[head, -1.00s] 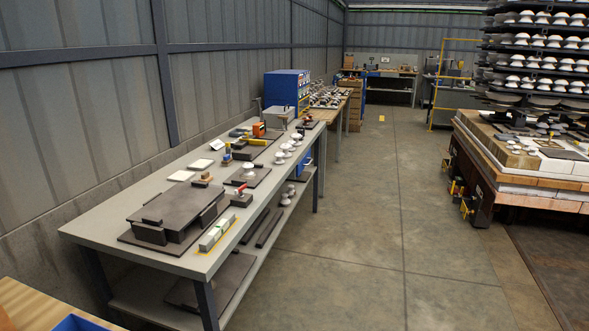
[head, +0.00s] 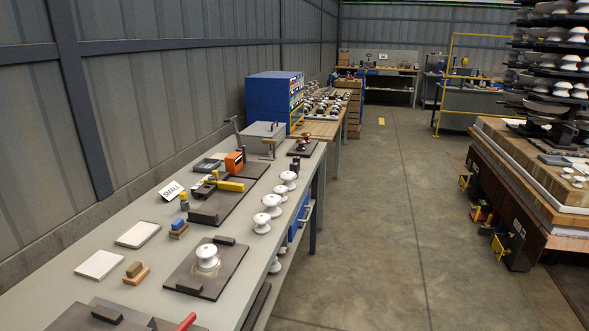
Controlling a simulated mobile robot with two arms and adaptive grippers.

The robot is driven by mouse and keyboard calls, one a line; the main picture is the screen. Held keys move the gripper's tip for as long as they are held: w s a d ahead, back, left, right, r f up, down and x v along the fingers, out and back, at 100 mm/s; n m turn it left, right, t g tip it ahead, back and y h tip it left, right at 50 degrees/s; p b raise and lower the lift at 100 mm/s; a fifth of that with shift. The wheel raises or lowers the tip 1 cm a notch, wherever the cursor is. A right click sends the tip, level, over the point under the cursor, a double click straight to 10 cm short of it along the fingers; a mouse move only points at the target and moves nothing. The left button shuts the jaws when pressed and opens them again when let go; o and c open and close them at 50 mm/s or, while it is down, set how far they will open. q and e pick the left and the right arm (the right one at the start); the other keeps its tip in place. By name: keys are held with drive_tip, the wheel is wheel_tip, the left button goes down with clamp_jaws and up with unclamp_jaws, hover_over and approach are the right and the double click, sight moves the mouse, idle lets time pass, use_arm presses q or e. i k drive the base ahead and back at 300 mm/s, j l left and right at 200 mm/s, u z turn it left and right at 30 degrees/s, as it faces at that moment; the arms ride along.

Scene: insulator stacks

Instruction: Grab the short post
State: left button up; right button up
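I cannot tell for sure which piece is the short post. A white spool-shaped insulator (head: 207,257) stands upright on a dark square plate (head: 228,266) on the grey workbench (head: 140,262). Several more white insulators (head: 268,207) stand in a row along the bench's right edge. A small card reading SMALL (head: 171,191) stands towards the wall side. Neither of my grippers is in the head view.
A black board with a yellow-handled clamp (head: 229,185), an orange device (head: 234,162) and a blue cabinet (head: 275,97) stand farther along. Two white tiles (head: 137,234) lie at left. The aisle floor (head: 395,230) is clear. A loaded pallet stand (head: 530,180) is at right.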

sight(293, 167)
drive_tip(key=i, duration=0.2)
drive_tip(key=k+u, duration=0.4)
drive_tip(key=i+l+u, duration=0.7)
drive_tip(key=l, duration=0.35)
drive_tip(key=i, duration=0.05)
